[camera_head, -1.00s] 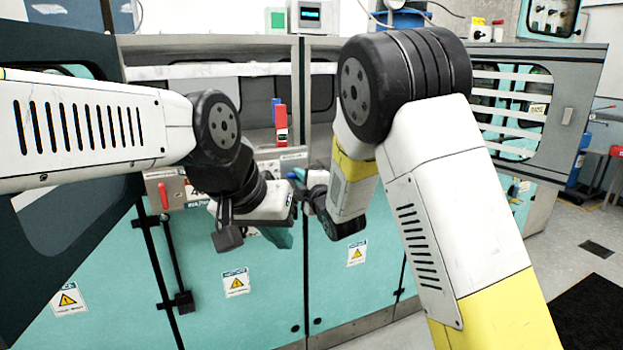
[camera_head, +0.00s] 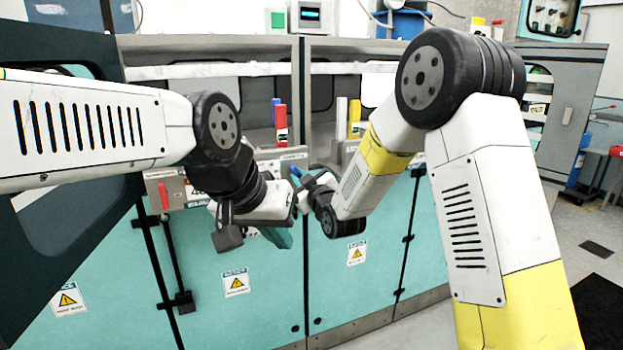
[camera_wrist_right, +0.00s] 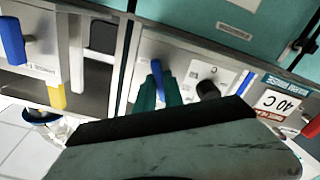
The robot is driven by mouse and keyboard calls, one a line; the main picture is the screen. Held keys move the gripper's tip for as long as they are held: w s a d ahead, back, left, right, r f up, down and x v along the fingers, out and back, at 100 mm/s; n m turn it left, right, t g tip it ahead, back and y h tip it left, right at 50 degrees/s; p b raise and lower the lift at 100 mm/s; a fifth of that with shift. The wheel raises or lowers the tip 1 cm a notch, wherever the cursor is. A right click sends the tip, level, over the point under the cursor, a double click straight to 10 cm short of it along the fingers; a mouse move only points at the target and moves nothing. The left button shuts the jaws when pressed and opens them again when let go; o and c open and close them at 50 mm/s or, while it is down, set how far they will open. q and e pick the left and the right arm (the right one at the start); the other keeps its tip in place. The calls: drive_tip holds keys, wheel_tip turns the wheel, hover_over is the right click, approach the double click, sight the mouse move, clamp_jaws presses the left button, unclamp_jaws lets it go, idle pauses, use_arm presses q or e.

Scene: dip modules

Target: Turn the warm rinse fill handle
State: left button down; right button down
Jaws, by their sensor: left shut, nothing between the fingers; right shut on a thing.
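A blue handle (camera_wrist_right: 157,72) stands on a metal panel in the right wrist view, on the same panel as a black knob (camera_wrist_right: 208,90) and a "40 C" sign (camera_wrist_right: 280,102). The teal fingers of my right gripper (camera_wrist_right: 157,94) are shut on this handle. In the head view only a small blue bit of it (camera_head: 295,171) shows beside my wrists. My left gripper (camera_head: 278,238) is shut and empty, in front of the teal cabinet below the panel. The label naming the handle is too small to read.
A red handle (camera_head: 163,196) is on the panel to the left. Another blue handle (camera_wrist_right: 10,42) and a yellow one (camera_wrist_right: 56,96) are on the neighbouring panel. Teal cabinet doors (camera_head: 235,265) fill the front below. Open floor (camera_head: 548,215) lies to the right.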

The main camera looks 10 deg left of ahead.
drive_tip(key=m, duration=0.5)
drive_tip(key=shift+f+m, duration=0.1)
drive_tip(key=shift+m, duration=0.3)
idle(0.4)
drive_tip(key=c, duration=1.4)
unclamp_jaws()
drive_tip(key=shift+c, duration=0.2)
drive_tip(key=v, duration=0.7)
drive_tip(key=shift+s+d, duration=0.25)
drive_tip(key=shift+s, duration=0.1)
